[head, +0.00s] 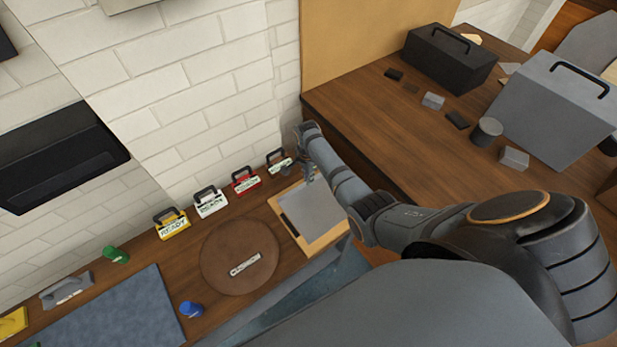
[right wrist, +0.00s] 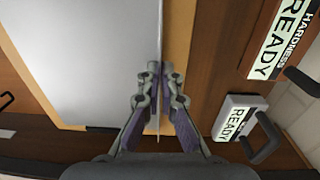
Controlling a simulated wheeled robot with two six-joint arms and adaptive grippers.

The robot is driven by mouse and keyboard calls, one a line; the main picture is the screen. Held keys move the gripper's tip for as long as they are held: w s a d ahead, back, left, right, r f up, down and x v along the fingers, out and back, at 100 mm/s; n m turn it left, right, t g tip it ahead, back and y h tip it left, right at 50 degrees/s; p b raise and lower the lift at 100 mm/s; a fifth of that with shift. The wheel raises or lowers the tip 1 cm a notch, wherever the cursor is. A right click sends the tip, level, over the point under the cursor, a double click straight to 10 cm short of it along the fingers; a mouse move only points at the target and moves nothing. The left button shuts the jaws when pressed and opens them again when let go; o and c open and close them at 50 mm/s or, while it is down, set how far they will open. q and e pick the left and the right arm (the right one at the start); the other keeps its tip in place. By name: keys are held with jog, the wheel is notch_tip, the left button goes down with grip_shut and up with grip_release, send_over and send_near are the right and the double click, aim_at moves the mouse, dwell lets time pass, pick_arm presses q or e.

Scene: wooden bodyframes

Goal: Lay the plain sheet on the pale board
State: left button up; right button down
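The plain grey sheet (head: 315,207) is over the pale board (head: 326,239), whose tan rim shows along its left and lower sides in the head view. I cannot tell whether the sheet touches the board all over. My right gripper (head: 307,176) is at the sheet's far edge. In the right wrist view the sheet (right wrist: 85,60) fills the left half, and the board's tan edge (right wrist: 180,30) shows beside it. The fingers of my right gripper (right wrist: 160,72) are close together on the sheet's edge. My left gripper is not in view.
Labelled holders, yellow (head: 172,224), white (head: 210,203) and red (head: 245,181), line the wall. A brown round mat (head: 222,275) with a small labelled bar lies left of the board. Toolboxes, black (head: 448,60) and grey (head: 555,105), stand on the right bench.

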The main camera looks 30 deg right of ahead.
jog(key=c, duration=1.4)
grip_release()
jog(key=shift+c, duration=0.2)
jog(key=shift+o, duration=0.3)
jog(key=o, duration=0.5)
jog(key=shift+r, duration=0.1)
notch_tip(320, 180, up, 5)
jog(key=p, duration=0.5)
jog(key=shift+r+p, duration=1)
jog(key=shift+p, duration=0.15)
